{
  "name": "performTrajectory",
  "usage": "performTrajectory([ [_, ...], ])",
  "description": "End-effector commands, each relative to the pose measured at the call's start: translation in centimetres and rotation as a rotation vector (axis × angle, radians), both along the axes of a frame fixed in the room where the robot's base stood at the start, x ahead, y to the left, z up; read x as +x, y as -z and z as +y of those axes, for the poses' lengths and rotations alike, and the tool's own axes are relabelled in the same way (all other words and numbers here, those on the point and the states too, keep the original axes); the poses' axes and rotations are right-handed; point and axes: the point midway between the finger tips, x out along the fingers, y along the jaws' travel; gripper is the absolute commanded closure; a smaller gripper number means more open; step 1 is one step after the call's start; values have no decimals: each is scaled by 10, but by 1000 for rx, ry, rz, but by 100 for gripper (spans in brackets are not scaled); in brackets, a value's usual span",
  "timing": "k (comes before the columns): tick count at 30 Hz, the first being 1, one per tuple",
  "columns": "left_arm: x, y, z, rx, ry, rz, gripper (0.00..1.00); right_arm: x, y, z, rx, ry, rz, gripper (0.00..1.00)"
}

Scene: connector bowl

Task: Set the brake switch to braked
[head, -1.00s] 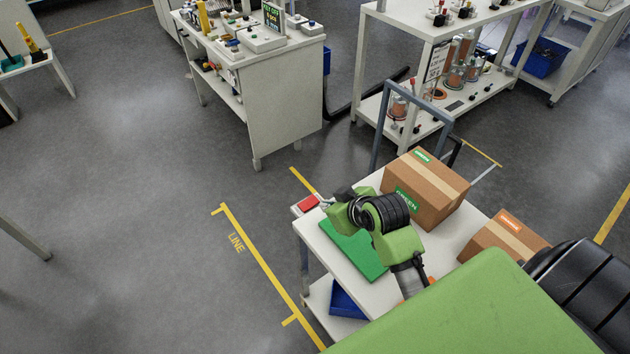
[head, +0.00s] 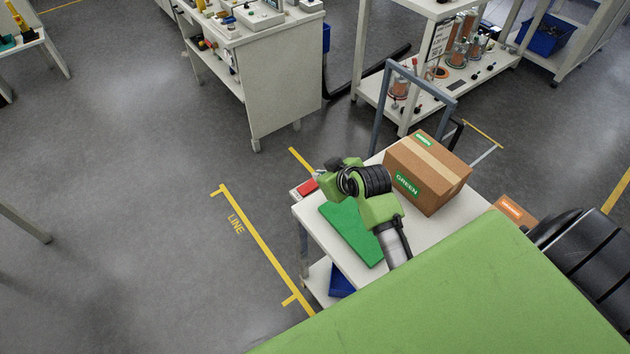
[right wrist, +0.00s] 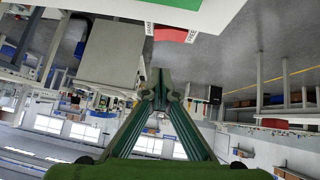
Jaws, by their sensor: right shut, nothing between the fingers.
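The brake switch (head: 307,187) is a small red piece at the far left corner of the white cart top (head: 310,220). In the right wrist view the red switch (right wrist: 172,34) shows at the top between two small white labels. Which way it is set I cannot tell. My right gripper (head: 321,166) is just beyond and above the switch in the head view. In the right wrist view its shut green fingers (right wrist: 160,78) are empty and appear apart from the switch. My left gripper is not in view.
A green mat (head: 350,233) lies on the cart. A brown box with green labels (head: 428,172) stands beside my arm, and another box (head: 514,211) is partly hidden by my arm. The cart's grey handle (head: 378,110) rises at the back. Floor left of the cart is clear.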

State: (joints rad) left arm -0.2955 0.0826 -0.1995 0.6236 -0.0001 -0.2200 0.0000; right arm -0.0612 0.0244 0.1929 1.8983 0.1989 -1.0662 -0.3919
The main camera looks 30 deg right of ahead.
Motion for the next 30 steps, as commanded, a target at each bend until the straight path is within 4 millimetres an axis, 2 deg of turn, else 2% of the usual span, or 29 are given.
performTrajectory([
  [3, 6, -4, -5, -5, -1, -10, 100, 15, 13, 1, 3, 1, 0, 100],
  [10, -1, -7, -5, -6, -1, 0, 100, 39, 37, 1, 1, 1, 0, 100],
  [18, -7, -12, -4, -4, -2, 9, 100, 37, 69, -3, 0, 1, 2, 100],
  [30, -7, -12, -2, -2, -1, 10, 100, 37, 76, -4, 0, 1, 0, 100],
])
